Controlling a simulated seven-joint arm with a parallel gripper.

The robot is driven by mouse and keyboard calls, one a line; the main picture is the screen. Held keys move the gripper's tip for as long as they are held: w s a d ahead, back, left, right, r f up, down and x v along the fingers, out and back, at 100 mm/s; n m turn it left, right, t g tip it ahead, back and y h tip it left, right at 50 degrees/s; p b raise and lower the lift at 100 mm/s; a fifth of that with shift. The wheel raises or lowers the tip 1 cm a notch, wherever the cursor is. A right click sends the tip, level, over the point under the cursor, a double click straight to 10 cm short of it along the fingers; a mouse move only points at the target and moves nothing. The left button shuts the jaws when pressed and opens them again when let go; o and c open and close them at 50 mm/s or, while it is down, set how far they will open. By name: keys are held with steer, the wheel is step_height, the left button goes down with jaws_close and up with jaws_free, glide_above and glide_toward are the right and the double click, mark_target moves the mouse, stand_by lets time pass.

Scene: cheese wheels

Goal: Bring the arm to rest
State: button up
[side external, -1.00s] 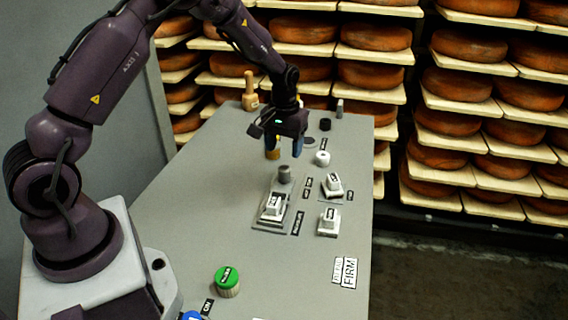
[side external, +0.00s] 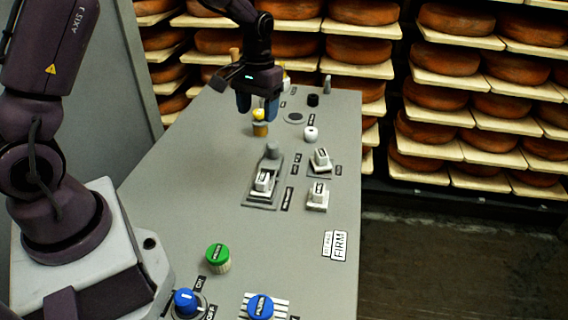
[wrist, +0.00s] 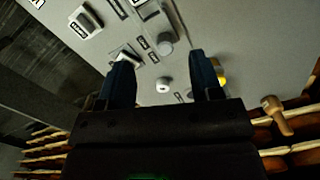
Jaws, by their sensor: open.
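My gripper (side external: 257,108) is in the air above the far part of the grey table, with its two blue fingers pointing down. The fingers are apart and nothing is between them. In the wrist view my gripper (wrist: 165,85) also shows spread fingers, with a small white round piece (wrist: 164,85) on the table seen beyond the gap. That white piece (side external: 310,133) stands right of the gripper in the side view. A yellow-topped piece (side external: 260,122) stands just below the fingers; I cannot tell the exact gap between them.
A wooden mallet-like piece (wrist: 275,110) is near the far edge. Shelves of cheese wheels (side external: 450,125) stand behind. The table's left middle is clear.

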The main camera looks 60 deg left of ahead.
steer(key=s+d+r+m+t, duration=0.2)
steer(key=s+d+r, duration=0.3)
steer(key=s+r, duration=0.3)
steer(key=s+d+r+m+t, duration=0.3)
steer(key=s+d+r+t, duration=0.1)
steer(key=s+r, duration=0.5)
steer(key=shift+s+d, duration=0.9)
steer(key=shift+s, duration=0.5)
